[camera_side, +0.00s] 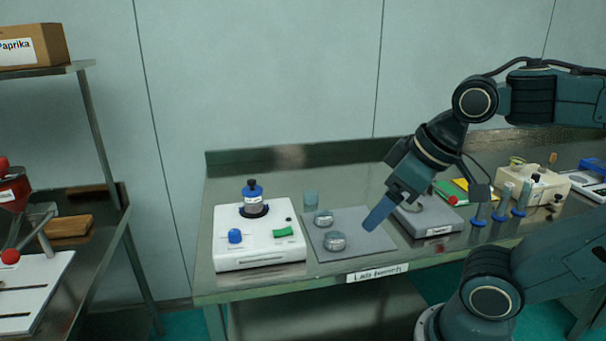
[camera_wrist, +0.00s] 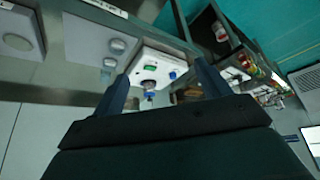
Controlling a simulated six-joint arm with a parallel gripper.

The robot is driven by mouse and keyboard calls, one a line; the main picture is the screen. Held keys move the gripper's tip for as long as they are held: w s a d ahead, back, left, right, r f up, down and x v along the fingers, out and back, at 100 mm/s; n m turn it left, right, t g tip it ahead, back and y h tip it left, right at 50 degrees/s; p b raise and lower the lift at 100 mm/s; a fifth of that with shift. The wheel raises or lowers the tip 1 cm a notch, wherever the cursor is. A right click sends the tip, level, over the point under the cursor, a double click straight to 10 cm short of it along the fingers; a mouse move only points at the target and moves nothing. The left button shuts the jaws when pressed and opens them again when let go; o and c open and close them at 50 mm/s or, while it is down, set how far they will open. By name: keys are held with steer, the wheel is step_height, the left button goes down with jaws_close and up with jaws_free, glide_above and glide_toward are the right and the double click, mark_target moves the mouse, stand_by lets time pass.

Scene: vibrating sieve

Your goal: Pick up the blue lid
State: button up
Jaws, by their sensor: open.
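The blue lid (camera_side: 252,191), with a dark knob on top, sits on a small clear container that stands upright in a black ring on the white sieve machine (camera_side: 260,258). In the wrist view the lid (camera_wrist: 149,95) and machine (camera_wrist: 153,56) show between the fingers, seen from an angle. My gripper (camera_side: 369,228) is in the air over the right part of the grey mat, well to the right of the lid, tilted down to the left. In the wrist view my gripper (camera_wrist: 161,70) is open, with its two fingers wide apart and nothing between them.
The machine also carries a blue knob (camera_side: 235,236) and a green switch (camera_side: 283,231). Round clear dishes (camera_side: 335,241) lie on the grey mat (camera_side: 358,239). A grey scale (camera_side: 430,218) and upright blue-ended tools (camera_side: 480,217) stand to the right. A shelf stands at left.

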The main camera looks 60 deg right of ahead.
steer(key=shift+w+r, duration=0.1)
steer(key=w+d+r+m+g, duration=0.15)
steer(key=w+r+m, duration=0.3)
steer(key=w, duration=0.55)
steer(key=w+d+r+m+g, duration=0.15)
steer(key=w+r+m, duration=0.3)
steer(key=w, duration=0.45)
steer(key=m+g, duration=0.3)
steer(key=m, duration=0.6)
glide_above(252, 180)
step_height(252, 180, down, 8)
steer(key=r, duration=0.1)
steer(key=shift+f, duration=0.25)
steer(key=shift+f, duration=0.1)
steer(key=shift+f, duration=4.25)
